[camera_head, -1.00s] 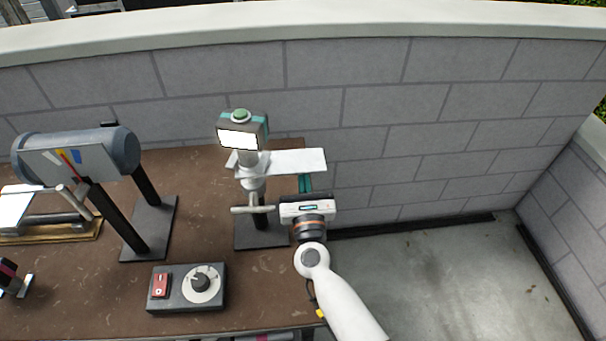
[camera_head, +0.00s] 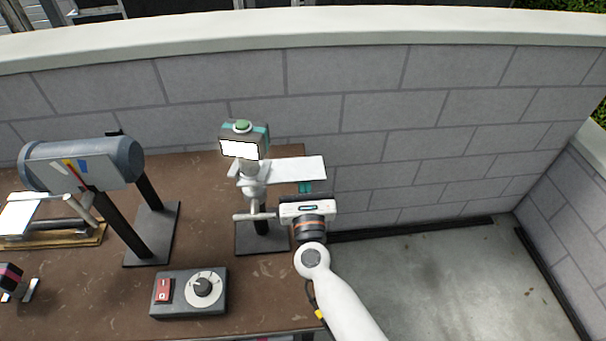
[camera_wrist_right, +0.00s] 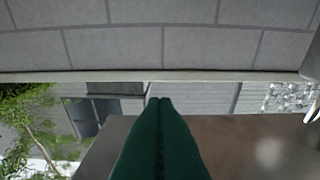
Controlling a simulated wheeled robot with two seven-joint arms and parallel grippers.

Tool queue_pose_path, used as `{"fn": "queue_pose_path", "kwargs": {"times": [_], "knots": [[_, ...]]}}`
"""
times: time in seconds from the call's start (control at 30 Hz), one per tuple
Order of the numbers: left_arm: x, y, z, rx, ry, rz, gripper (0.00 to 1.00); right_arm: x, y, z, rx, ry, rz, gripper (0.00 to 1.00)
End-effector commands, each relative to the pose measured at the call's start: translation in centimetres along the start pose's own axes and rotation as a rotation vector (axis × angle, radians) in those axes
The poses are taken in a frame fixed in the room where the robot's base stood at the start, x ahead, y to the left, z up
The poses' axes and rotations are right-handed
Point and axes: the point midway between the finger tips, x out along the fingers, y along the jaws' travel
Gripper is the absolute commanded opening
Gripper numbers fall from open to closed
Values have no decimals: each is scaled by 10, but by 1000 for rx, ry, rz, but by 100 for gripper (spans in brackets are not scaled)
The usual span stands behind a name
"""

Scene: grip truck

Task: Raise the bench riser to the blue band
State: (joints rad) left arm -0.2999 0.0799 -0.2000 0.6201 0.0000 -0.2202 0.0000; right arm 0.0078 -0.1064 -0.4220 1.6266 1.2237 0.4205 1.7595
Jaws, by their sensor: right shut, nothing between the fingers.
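A stand with a green-topped head and lit white screen (camera_head: 240,149) carries a flat white plate (camera_head: 296,169) and a grey crossbar handle (camera_head: 254,216). Further left, a low device with a white top plate (camera_head: 18,216) and grey bars sits on a wooden base. I cannot tell for sure which one is the riser. A panel with yellow, red and blue bands (camera_head: 75,171) hangs on a grey cylinder. My right gripper (camera_head: 305,186) is shut and empty by the white plate's near edge, its fingertips partly hidden. Its green fingers (camera_wrist_right: 160,140) are together in the right wrist view.
A control box (camera_head: 188,292) with a red switch and round dial stands at the brown bench's (camera_head: 110,312) front. A small black and pink object (camera_head: 11,277) lies at the left edge. A block wall (camera_head: 400,110) runs behind. The floor at right is clear.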

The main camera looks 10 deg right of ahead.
Motion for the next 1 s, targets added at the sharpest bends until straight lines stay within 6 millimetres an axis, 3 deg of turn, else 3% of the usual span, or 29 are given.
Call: {"fn": "queue_pose_path", "kwargs": {"times": [0.27,1.0], "knots": [[-1,0,0,0,0,0,0,0,0,-2,0,1,0,0],[-24,0,2,0,0,0,0,7,0,-30,1,6,0,0]]}}
